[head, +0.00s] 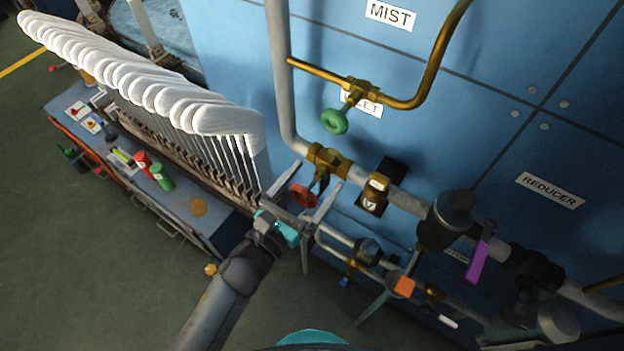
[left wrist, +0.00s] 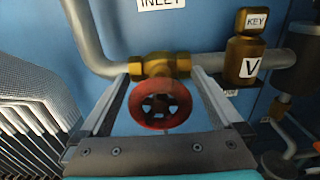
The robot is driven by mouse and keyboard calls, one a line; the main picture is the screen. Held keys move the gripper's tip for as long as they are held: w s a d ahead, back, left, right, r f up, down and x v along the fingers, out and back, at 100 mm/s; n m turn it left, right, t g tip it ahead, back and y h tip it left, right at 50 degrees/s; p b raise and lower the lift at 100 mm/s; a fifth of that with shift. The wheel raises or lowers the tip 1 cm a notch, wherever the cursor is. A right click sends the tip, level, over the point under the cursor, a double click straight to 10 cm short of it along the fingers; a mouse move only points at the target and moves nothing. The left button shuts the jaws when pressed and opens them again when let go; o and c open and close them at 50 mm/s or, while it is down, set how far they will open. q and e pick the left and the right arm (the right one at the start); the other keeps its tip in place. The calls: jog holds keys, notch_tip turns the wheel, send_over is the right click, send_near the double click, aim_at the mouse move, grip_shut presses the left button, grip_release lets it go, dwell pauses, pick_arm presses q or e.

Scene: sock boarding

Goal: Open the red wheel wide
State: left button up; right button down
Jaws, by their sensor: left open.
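The red wheel (head: 302,195) is a small round handwheel on a brass valve (head: 328,160) in the grey pipe line. In the left wrist view the red wheel (left wrist: 160,104) sits centred in front of the brass valve body (left wrist: 160,66). My left gripper (head: 318,192) is open, with one finger on either side of the wheel. In the left wrist view its fingers (left wrist: 160,90) stand apart left and right of the wheel, with visible gaps. Whether a finger touches the rim cannot be told. My right gripper is not in view.
A green wheel (head: 334,121) sits above on a brass pipe. A brass key fitting (head: 374,192) and a purple lever (head: 477,262) lie to the right. White socks on boards (head: 150,85) stand close on the left. An orange handle (head: 404,286) is below.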

pick_arm(q)
jog(key=c, duration=1.3)
jog(key=shift+n, duration=0.4)
jog(key=n, duration=0.2)
jog(key=shift+a+n, duration=0.1)
jog(key=shift+n, duration=0.2)
jog(key=shift+w+n, duration=0.1)
jog(key=shift+n, duration=1.8)
jog(key=o, duration=1.3)
